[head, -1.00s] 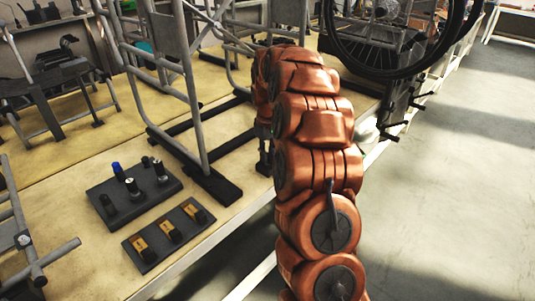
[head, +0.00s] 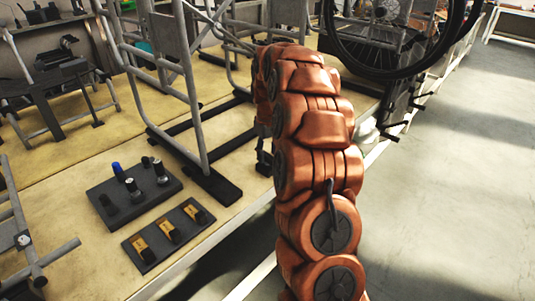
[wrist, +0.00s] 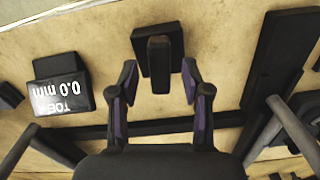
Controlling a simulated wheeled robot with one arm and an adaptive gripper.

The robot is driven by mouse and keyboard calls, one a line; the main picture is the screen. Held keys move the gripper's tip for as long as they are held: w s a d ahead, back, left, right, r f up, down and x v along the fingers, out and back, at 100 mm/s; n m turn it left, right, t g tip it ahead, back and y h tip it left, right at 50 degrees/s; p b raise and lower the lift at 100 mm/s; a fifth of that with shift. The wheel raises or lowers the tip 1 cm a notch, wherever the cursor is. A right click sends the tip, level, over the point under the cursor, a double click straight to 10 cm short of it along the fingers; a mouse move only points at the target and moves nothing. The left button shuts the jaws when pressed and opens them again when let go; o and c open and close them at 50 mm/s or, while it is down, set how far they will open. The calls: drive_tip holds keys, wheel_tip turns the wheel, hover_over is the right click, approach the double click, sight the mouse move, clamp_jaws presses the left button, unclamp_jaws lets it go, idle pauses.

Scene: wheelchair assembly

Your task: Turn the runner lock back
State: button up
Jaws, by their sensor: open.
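In the wrist view a small black block with a raised dark bar on it, which looks like the runner lock (wrist: 158,62), stands on the wooden bench top at the upper middle. My gripper (wrist: 160,80) is open, one finger to each side of the raised bar. The gap between the fingers looks empty, and no finger visibly touches the bar. In the head view my gripper (head: 264,160) is small, dark and mostly hidden by my orange arm. The lock cannot be made out there.
Dark rails (wrist: 90,132) and grey tubes (wrist: 292,125) lie close by. Black tool trays (head: 135,200) and a grey tube frame (head: 190,95) stand on the bench (head: 110,250).

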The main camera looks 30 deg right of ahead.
sight(268, 155)
wheel_tip(268, 155, up, 11)
drive_tip(key=shift+r, duration=0.15)
idle(0.4)
idle(0.5)
drive_tip(key=s+a+r+p, duration=0.3)
drive_tip(key=s+a, duration=0.4)
drive_tip(key=a, duration=0.1)
drive_tip(key=s+a+r+p, duration=0.2)
drive_tip(key=s+a+r, duration=0.2)
drive_tip(key=s+a, duration=0.35)
drive_tip(key=s+a+f+g+p, duration=0.1)
drive_tip(key=s+a, duration=0.3)
drive_tip(key=s, duration=0.7)
drive_tip(key=s+a+f+m+p, duration=0.1)
drive_tip(key=s+a+p, duration=0.3)
drive_tip(key=s, duration=0.8)
drive_tip(key=shift+s+a+f+g, duration=0.3)
drive_tip(key=shift+f+g, duration=0.1)
drive_tip(key=shift+f, duration=0.05)
